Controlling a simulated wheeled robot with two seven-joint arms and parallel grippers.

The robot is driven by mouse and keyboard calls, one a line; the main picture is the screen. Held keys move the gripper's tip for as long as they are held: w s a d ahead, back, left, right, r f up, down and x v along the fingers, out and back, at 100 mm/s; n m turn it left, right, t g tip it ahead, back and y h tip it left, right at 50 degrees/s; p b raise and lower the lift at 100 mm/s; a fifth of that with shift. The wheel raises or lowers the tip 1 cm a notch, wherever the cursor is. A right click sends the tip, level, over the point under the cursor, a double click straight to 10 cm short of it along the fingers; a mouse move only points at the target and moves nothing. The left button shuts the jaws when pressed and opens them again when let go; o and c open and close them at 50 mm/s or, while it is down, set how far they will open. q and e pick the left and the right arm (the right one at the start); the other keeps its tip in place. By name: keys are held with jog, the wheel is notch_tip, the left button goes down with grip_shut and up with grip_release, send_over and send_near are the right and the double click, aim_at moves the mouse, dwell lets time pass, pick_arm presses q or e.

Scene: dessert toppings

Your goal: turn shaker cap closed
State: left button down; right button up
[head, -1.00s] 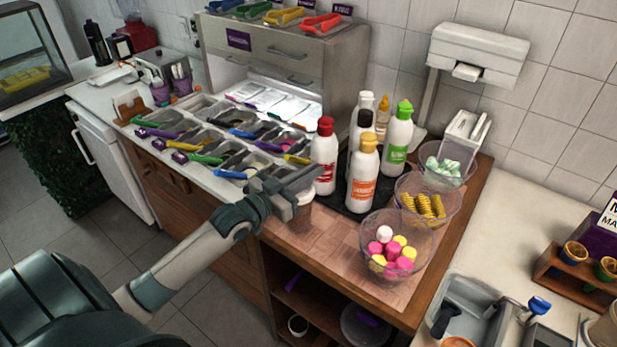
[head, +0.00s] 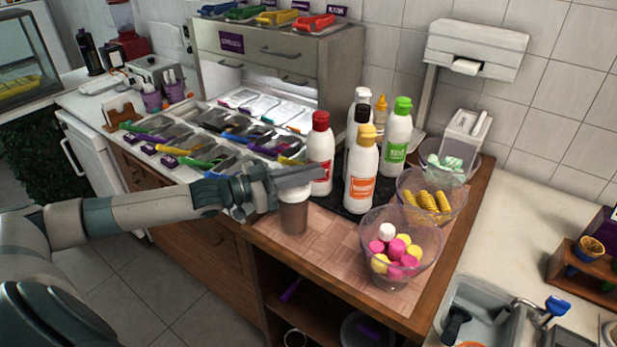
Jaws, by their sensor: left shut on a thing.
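The shaker (head: 294,217) stands upright near the front edge of the wooden counter. It has a greyish-brown see-through body and a white cap (head: 294,194). My left gripper (head: 298,178) comes in from the left, level, with its fingers at the top of the shaker. It is shut on the shaker cap, and the fingers hide the upper part of the cap. I cannot tell from this view how far the cap is turned. My right gripper is not in view.
A red-capped bottle (head: 321,150) stands just behind the fingers, with a yellow-capped bottle (head: 361,175) and others to the right. A bowl of marshmallows (head: 399,246) is at the right front. Topping trays (head: 222,138) lie to the left. Bare board separates shaker and bowl.

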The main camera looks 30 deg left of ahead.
pick_arm(q)
jog(key=shift+s+d+m+g+h+p, duration=0.2)
jog(key=shift+m+g+h+p, duration=0.1)
jog(key=shift+m+g+h, duration=0.65)
jog(key=shift+s+d+m+g+h+p, duration=0.25)
jog(key=shift+m+g+h, duration=0.45)
jog(key=shift+g, duration=0.35)
jog(key=shift+s+d+m+g+h+p, duration=0.2)
jog(key=shift+m+g+h+p, duration=0.15)
jog(key=shift+m+g+h, duration=0.6)
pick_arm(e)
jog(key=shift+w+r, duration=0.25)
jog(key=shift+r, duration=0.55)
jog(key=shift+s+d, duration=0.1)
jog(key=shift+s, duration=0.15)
pick_arm(q)
jog(key=c, duration=1.8)
grip_release()
jog(key=shift+c, duration=0.2)
jog(key=shift+a, duration=0.2)
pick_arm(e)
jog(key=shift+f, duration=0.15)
